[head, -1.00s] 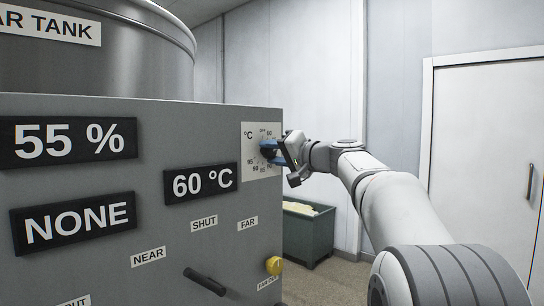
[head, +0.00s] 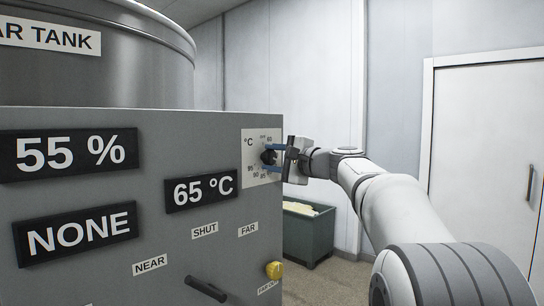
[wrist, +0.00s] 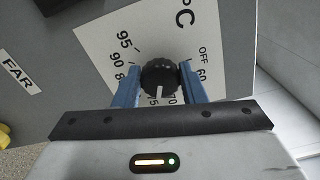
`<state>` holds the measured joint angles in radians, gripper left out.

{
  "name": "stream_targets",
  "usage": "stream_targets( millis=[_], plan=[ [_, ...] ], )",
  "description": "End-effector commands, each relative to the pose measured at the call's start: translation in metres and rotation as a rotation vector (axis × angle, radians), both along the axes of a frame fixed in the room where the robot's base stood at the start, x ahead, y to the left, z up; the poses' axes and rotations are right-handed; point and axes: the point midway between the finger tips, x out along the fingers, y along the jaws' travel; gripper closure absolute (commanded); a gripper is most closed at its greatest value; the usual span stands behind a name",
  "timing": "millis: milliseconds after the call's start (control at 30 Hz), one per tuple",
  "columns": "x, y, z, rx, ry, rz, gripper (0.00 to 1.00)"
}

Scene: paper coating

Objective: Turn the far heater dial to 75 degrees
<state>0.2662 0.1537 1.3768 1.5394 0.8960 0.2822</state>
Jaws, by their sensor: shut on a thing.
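The black heater dial (head: 268,157) sits on a white °C scale plate (head: 250,176) at the right end of the grey panel. My gripper (head: 276,157) reaches it from the right, with its blue fingers shut on the dial. In the wrist view the dial (wrist: 160,76) is between the two fingers, and its white mark points down, toward the 75 and 70 numbers. The fingers and gripper body hide part of the scale. The temperature display (head: 202,190) beside the plate reads 65 °C.
Displays reading 55 % (head: 72,153) and NONE (head: 80,231) are on the panel's left. A black lever (head: 206,288) and a yellow knob (head: 274,270) are low on the panel. A green bin (head: 309,230) stands behind. A white door (head: 487,150) is at the right.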

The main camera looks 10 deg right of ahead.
Motion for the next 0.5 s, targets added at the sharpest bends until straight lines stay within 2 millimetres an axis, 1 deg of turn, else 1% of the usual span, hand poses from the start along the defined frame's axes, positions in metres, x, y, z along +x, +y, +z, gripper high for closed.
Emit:
stream_targets(
  millis=[233, 500],
  plan=[
    [0.0003, -0.0001, -0.0016, 0.062, 0.05, 0.001, 0.85],
    [0.0004, 0.0, -0.0024, 0.078, 0.061, 0.001, 0.85]
  ],
)
